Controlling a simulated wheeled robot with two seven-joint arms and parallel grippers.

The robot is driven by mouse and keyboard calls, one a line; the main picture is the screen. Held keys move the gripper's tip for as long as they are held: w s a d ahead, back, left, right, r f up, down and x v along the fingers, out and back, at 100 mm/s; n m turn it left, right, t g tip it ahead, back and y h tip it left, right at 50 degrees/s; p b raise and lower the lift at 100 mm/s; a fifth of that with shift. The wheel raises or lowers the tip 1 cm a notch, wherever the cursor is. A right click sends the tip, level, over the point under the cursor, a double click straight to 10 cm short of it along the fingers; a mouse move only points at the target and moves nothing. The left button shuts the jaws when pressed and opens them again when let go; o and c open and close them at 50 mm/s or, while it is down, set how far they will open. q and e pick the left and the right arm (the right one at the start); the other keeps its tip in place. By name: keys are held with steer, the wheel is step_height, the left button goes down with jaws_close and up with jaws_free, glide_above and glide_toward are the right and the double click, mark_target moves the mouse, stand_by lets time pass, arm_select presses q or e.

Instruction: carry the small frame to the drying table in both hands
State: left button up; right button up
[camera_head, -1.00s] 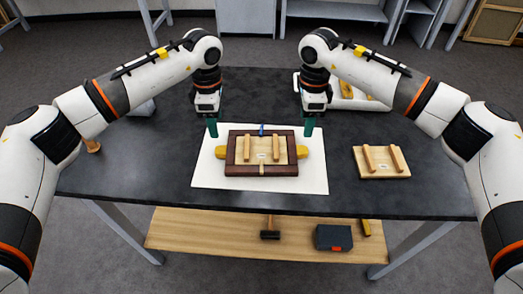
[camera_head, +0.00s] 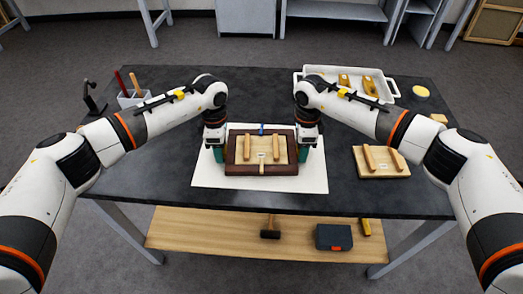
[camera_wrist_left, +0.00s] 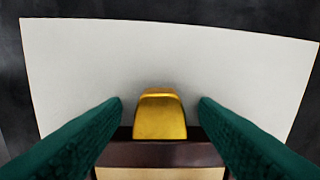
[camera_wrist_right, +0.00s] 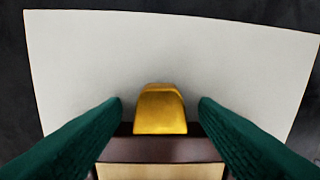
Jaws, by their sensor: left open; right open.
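The small frame (camera_head: 240,169) is dark brown, with a pale panel and two wooden bars inside it. It lies flat on a white sheet (camera_head: 312,181) on the dark table. My left gripper (camera_head: 218,153) is at its left side, open. In the left wrist view its green fingers stand either side of a gold block (camera_wrist_left: 160,116) on the frame's edge, apart from it. My right gripper (camera_head: 305,153) is at the right side, open. In the right wrist view its fingers likewise flank a gold block (camera_wrist_right: 160,110) without touching it. The grippers hide both blocks in the head view.
A board with two wooden bars (camera_head: 381,162) lies right of the sheet. A white tray (camera_head: 393,88) with gold pieces stands at the back right. A holder with tools (camera_head: 131,99) stands at the back left. A mallet (camera_head: 270,234) and dark box (camera_head: 333,237) lie on the lower shelf.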

arm_select(q)
jaws_close()
arm_select(e)
jaws_close()
arm_select(q)
steer(key=shift+r, duration=0.15)
arm_select(e)
steer(key=shift+r, duration=0.15)
